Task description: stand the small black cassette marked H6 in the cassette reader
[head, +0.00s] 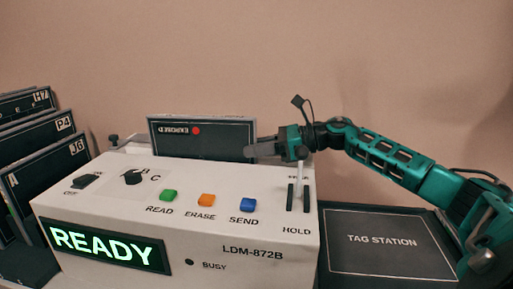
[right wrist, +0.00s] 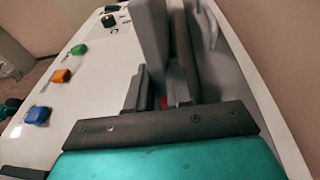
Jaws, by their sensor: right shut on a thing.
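A black cassette (head: 185,146) with a red dot and upside-down lettering stands upright at the back of the white cassette reader (head: 120,192) in the head view. No H6 mark shows on the side I see. My right gripper (head: 254,150) is shut on the cassette's right end. Its fingers and the dark cassette edge crowd together in the right wrist view. The cassette's lower edge meets the reader's top at the back; I cannot tell whether it sits in a slot. The reader's display (head: 105,246) reads READY. My left gripper is out of view.
Several black cassettes, including those marked H7 (head: 28,104), P4 (head: 40,134) and J6 (head: 50,168), stand in a row at the left. The reader carries knobs, coloured buttons and a HOLD lever (head: 299,190). A dark TAG STATION panel (head: 385,262) lies at the right. A wall is behind.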

